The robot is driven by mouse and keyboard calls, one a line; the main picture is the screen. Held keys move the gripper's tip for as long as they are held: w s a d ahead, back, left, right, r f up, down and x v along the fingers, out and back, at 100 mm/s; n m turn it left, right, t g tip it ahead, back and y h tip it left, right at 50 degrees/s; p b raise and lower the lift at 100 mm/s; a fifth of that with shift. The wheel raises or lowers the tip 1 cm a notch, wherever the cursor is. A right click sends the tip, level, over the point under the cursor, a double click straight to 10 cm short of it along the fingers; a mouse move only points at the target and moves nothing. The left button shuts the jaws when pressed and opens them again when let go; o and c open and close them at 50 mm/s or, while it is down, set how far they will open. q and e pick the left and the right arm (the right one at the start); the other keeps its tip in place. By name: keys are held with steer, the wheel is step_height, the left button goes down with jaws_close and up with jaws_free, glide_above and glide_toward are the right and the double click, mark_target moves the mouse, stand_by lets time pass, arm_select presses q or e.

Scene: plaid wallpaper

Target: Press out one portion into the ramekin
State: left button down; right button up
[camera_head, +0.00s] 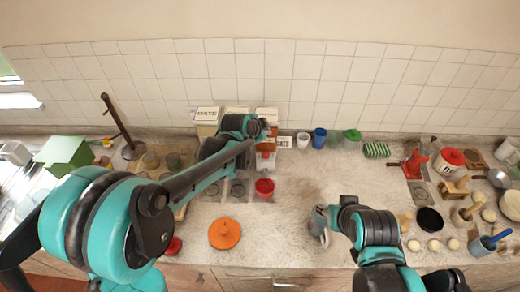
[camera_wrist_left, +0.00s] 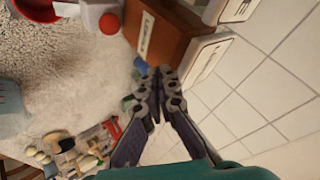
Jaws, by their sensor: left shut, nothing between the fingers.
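A red ramekin (camera_head: 264,188) stands on the counter in front of a white-and-red dispenser (camera_head: 265,160). In the left wrist view, part of the red ramekin (camera_wrist_left: 17,8) is at the upper left edge, beside the white dispenser (camera_wrist_left: 98,14) with its round red part. My left gripper (camera_head: 268,134) is over the back of the dispenser; its arm hides some of that area. In the left wrist view, its fingertips (camera_wrist_left: 159,75) are together and empty, apart from the dispenser. My right gripper (camera_head: 321,222) is low over the counter, right of the ramekin; its fingers are unclear.
Labelled boxes (camera_head: 207,116) stand against the tiled wall behind the left gripper. A blue cup (camera_head: 319,137) and a green-lidded jar (camera_head: 352,136) are to the right. An orange lid (camera_head: 224,233) lies in front. The counter between ramekin and right gripper is clear.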

arm_select(q)
steer(key=shift+f, duration=0.1)
stand_by(0.3)
steer(key=b, duration=0.7)
glide_toward(267, 152)
steer(key=w+f, duration=0.1)
steer(key=w+d+f, duration=0.1)
steer(key=w, duration=0.1)
steer(key=w+d, duration=0.1)
steer(key=w, duration=0.1)
steer(key=shift+d+f, duration=0.1)
steer(key=shift+f, duration=0.3)
stand_by(0.3)
steer(key=shift+f, duration=0.45)
steer(key=shift+f+b, duration=0.65)
steer(key=shift+b, duration=0.15)
stand_by(0.5)
steer(key=shift+r, duration=0.15)
steer(key=shift+r+p, duration=0.8)
steer(key=shift+r, duration=0.2)
